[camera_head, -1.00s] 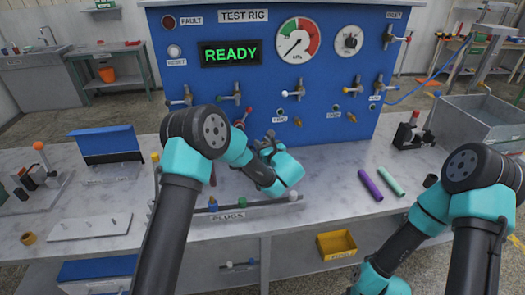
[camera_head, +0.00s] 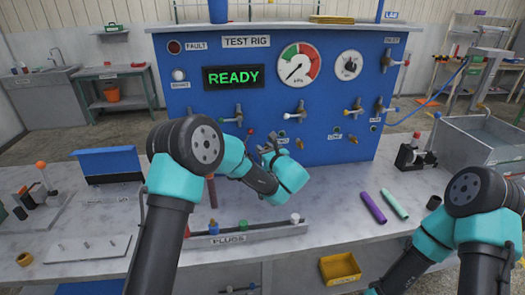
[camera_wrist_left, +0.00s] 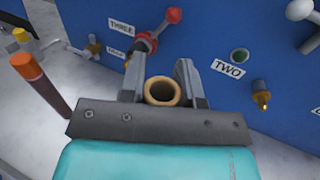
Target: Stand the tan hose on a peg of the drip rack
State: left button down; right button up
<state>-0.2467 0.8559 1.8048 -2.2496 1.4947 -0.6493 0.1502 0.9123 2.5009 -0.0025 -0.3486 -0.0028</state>
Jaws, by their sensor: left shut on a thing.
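My left gripper (camera_head: 267,150) is in front of the blue panel, above the bench. In the left wrist view its fingers (camera_wrist_left: 162,85) are shut on the tan hose (camera_wrist_left: 162,91), which I see end-on as a round open mouth between them. The hose's lower length is hidden, and I cannot make it out in the head view. A pale plate with several short pegs (camera_head: 75,251), which looks like the drip rack, lies at the bench's left front, well left of the gripper. My right arm is at the right; its gripper is out of frame.
A red-brown upright rod (camera_wrist_left: 42,88) with an orange top stands left of the left gripper. Panel valves (camera_wrist_left: 143,43) are close beyond it. A plugs rail (camera_head: 245,236), a purple hose (camera_head: 373,207) and a green hose (camera_head: 394,204) lie on the bench. A short brown ring (camera_head: 25,259) sits far left.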

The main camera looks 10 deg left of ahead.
pick_arm(q)
jog(key=s+a+r+m+t+h, duration=0.1)
jog(key=s+a+r+m+h, duration=0.15)
jog(key=r, duration=0.85)
jog(key=s+a+r+m+t+h, duration=0.1)
jog(key=s+r+t+h, duration=0.2)
jog(key=r, duration=0.8)
jog(key=s+a+r+m+h, duration=0.2)
jog(key=s+r, duration=0.2)
jog(key=r, duration=0.8)
jog(key=s+a+r+m+h, duration=0.2)
jog(key=s+r+h, duration=0.2)
jog(key=s+r, duration=0.5)
jog(key=shift+s+r, duration=0.35)
jog(key=shift+r, duration=0.05)
jog(key=shift+m, duration=0.25)
